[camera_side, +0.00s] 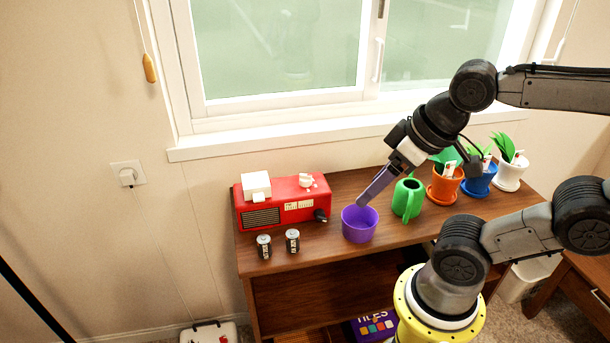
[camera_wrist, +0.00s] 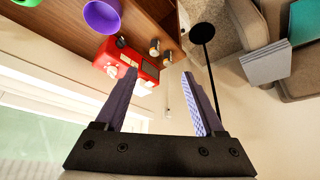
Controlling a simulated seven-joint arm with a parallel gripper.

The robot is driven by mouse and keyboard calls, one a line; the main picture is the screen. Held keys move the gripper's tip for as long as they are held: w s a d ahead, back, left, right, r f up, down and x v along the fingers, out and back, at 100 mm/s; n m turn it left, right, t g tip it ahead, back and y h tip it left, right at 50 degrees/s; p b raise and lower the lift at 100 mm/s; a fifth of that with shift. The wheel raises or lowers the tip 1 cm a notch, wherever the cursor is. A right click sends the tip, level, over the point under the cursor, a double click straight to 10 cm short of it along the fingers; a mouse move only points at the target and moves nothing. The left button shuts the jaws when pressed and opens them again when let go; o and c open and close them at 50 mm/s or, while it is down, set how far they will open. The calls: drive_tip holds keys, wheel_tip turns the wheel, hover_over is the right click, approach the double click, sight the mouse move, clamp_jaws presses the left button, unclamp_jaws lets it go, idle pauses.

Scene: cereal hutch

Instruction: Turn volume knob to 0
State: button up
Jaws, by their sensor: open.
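A red radio (camera_side: 262,200) stands on the left end of the wooden hutch top. A dark round knob (camera_side: 321,215) sits at the right end of its front; it also shows in the wrist view (camera_wrist: 121,41). I cannot read its setting. My gripper (camera_side: 362,203) is to the right of the radio, at the purple pot in the picture, apart from the knob. In the wrist view, my gripper (camera_wrist: 160,76) is open and empty, with the red radio (camera_wrist: 122,59) beyond the left finger.
A purple pot (camera_side: 359,225) and a green watering can (camera_side: 407,199) stand right of the radio. Orange (camera_side: 444,187), blue (camera_side: 480,181) and white (camera_side: 510,174) plant pots stand farther right. Two batteries (camera_side: 264,246) (camera_side: 292,241) stand in front of the radio. The window sill (camera_side: 300,137) is behind.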

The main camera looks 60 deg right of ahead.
drive_tip(key=w+d+r+m, duration=0.1)
drive_tip(key=w+r+m, duration=0.4)
drive_tip(key=r+m, duration=0.1)
drive_tip(key=m+g, duration=0.6)
drive_tip(key=m, duration=0.3)
hover_over(306, 175)
wheel_tip(306, 175, down, 9)
wheel_tip(306, 175, down, 13)
drive_tip(key=shift+f, duration=0.1)
drive_tip(key=shift+c, duration=0.2)
clamp_jaws()
